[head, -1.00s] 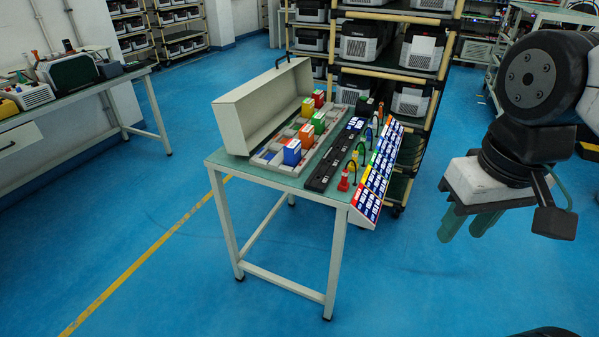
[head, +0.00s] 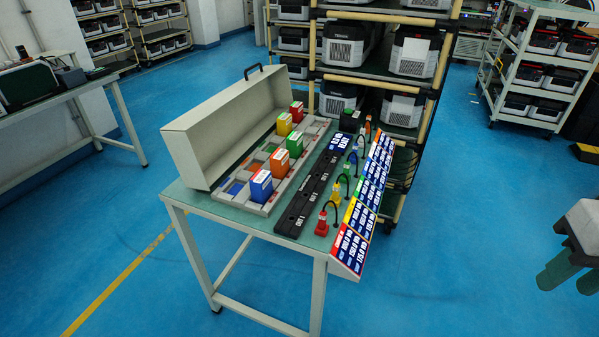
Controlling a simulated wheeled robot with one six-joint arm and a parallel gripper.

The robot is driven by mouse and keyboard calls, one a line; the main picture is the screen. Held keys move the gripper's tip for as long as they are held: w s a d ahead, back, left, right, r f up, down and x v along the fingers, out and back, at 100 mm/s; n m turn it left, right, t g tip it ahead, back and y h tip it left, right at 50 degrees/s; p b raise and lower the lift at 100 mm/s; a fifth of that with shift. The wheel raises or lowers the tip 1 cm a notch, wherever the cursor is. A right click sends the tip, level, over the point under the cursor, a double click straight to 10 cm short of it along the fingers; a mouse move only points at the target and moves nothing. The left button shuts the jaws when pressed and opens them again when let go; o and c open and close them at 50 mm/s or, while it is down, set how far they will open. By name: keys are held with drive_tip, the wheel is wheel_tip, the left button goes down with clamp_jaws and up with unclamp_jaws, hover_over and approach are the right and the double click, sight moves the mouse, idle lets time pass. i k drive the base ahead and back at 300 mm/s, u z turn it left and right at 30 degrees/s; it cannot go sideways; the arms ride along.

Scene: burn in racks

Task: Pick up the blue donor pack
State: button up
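The blue donor pack (head: 261,186) is a small blue block with a white top. It stands upright in the nearest part of a grey sectioned tray (head: 268,207) on the table. An orange pack (head: 278,164), a green pack (head: 295,144), a yellow pack (head: 284,124) and a red pack (head: 297,111) stand farther back in the tray. My gripper (head: 572,277) is at the right edge of the view, partly cut off, over the floor and well away from the table. Its two green fingers are apart, with nothing seen between them.
An open grey case (head: 225,125) stands along the tray's left side. A black strip (head: 305,200), coloured plugs with cables and a sloped label panel (head: 362,215) lie to the right. A rack (head: 388,92) of units stands behind the table (head: 240,222). The floor between table and gripper is clear.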

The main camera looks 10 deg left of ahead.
sight(261, 186)
drive_tip(key=z, duration=0.1)
drive_tip(key=i, duration=0.65)
drive_tip(key=u, duration=0.65)
drive_tip(key=i, duration=0.45)
drive_tip(key=u, duration=0.55)
